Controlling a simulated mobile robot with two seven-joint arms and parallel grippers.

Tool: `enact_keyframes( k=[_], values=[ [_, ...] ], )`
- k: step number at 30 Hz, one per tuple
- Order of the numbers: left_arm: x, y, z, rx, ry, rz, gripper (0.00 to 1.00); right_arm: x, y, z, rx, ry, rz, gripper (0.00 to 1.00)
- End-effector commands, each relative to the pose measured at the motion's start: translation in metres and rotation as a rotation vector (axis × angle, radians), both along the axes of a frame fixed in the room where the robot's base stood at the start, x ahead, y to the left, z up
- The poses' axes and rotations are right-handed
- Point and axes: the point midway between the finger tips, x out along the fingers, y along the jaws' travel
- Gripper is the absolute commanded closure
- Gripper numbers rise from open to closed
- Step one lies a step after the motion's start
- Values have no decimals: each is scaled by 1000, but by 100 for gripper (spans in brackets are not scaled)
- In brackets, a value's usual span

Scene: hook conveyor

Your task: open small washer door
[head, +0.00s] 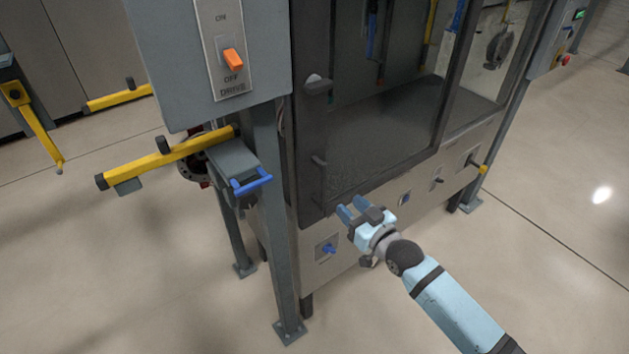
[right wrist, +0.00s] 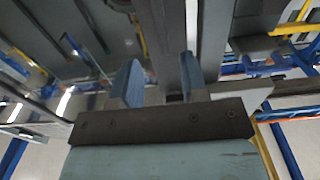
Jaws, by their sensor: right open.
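The washer is a grey cabinet with a dark-framed glass door (head: 385,140) on its front, in the middle of the head view. The door looks shut, its frame flush with the cabinet. A dark bar handle (head: 318,180) runs upright at the door's lower left edge, and a grey latch knob (head: 317,83) sits above it. My right gripper (head: 350,208) is open and empty, just right of and below the handle, apart from it as far as I can tell. In the right wrist view its two blue fingers (right wrist: 160,82) stand apart before a dark upright bar. My left gripper is out of view.
A grey post (head: 270,200) with a drive switch box (head: 230,60) stands left of the door. A yellow bar (head: 165,160) and a blue handle (head: 250,183) stick out there. Blue knob (head: 328,249) is on the lower panel. Floor (head: 540,270) at right is clear.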

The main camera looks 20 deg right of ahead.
Motion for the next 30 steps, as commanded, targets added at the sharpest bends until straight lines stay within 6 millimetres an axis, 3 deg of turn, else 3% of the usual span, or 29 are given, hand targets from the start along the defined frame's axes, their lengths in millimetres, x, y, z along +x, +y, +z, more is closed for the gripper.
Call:
enact_keyframes(
  k=[9,15,21,29,30],
  values=[
    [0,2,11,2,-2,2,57,65,23,3,-1,-1,-1,60],
    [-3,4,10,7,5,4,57,94,34,2,-1,0,-1,60],
    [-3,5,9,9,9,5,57,105,38,0,-1,1,0,60],
    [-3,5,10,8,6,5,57,106,39,0,-1,0,0,60],
    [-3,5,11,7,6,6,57,106,38,0,-1,1,0,66]
  ],
)
